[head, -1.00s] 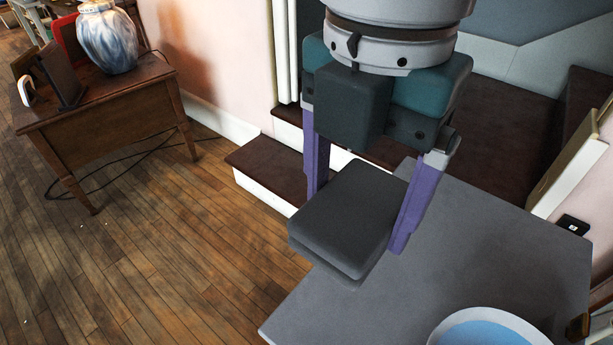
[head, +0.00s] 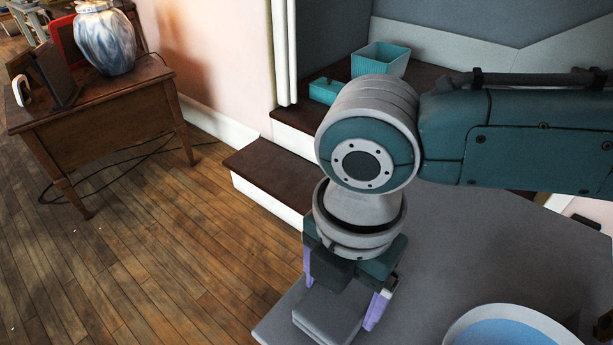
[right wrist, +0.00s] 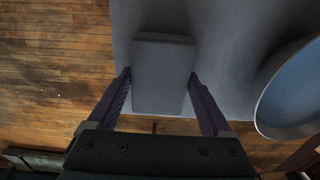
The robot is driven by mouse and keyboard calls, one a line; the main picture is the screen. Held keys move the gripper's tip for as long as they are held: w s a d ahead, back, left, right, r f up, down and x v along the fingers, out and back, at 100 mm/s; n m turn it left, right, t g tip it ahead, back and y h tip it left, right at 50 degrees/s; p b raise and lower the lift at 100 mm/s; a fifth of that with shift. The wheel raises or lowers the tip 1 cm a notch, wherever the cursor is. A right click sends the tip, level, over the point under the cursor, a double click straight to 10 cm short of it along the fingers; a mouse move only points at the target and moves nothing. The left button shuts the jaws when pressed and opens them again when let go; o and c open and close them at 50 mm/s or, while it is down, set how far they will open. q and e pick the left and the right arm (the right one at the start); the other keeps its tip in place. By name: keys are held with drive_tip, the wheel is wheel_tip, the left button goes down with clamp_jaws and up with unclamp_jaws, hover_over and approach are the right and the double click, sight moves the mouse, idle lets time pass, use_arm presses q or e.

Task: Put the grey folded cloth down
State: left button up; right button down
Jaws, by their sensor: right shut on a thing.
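The grey folded cloth (head: 328,316) is a flat, dark grey block shape at the front left part of the grey table top (head: 440,265). My right gripper (head: 340,308) is shut on it, with a purple finger on each side. In the right wrist view the cloth (right wrist: 163,75) lies between the two fingers (right wrist: 160,98), over the table near its edge. I cannot tell whether its underside touches the table. My left gripper is not in view.
A white bowl with a blue inside (head: 510,328) stands on the table, right of the cloth. Teal containers (head: 380,60) sit on the dark steps behind. A wooden desk (head: 100,105) with a blue and white vase (head: 105,40) stands at left. The table between cloth and bowl is clear.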

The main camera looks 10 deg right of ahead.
unclamp_jaws()
drive_tip(key=shift+f, duration=0.1)
